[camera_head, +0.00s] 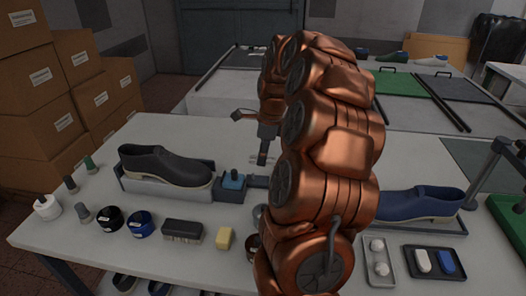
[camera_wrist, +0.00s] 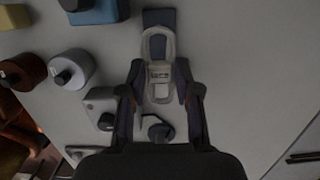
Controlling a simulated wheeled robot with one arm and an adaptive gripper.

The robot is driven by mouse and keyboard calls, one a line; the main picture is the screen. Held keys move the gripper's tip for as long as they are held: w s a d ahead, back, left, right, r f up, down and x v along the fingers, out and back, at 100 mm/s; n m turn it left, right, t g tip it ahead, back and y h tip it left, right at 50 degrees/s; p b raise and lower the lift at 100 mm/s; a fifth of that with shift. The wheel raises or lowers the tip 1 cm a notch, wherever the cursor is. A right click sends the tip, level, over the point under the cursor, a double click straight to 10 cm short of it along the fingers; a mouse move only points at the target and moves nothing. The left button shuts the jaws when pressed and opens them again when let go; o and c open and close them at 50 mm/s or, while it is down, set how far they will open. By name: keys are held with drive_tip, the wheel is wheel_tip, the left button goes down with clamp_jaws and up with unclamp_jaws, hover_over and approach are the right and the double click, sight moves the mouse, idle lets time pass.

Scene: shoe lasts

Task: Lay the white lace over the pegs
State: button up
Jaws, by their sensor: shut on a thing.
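My gripper (camera_wrist: 157,82) points down over the light table in the wrist view, its two dark fingers on either side of a pale looped bundle, which looks like the white lace (camera_wrist: 158,48). The fingers are closed on it. In the head view my gripper (camera_head: 264,152) is above the table behind the blue-topped block, partly hidden by my copper arm. Small dark-topped posts stand near the fingers in the wrist view, one on a pale block (camera_wrist: 104,108) and one below the lace (camera_wrist: 158,130). I cannot tell which are the pegs.
A black shoe (camera_head: 165,165) on a stand and a blue-topped block (camera_head: 233,182) are at the left. Jars, a brush (camera_head: 183,230) and a yellow block (camera_head: 224,238) line the front. A blue shoe (camera_head: 420,203) stands at the right. My arm hides the middle.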

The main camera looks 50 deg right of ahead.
hover_over(262, 180)
drive_tip(key=shift+s+d+f+b, duration=0.1)
drive_tip(key=shift+f+b, duration=0.05)
drive_tip(key=shift+f, duration=0.9)
drive_tip(key=shift+s+f+b, duration=0.1)
drive_tip(key=shift+f+b, duration=0.05)
drive_tip(key=shift+f, duration=0.85)
drive_tip(key=shift+f+b, duration=1)
drive_tip(key=shift+f, duration=0.4)
drive_tip(key=o, duration=0.8)
drive_tip(key=shift+r, duration=0.1)
drive_tip(key=shift+r+p, duration=0.65)
drive_tip(key=shift+r, duration=2.8)
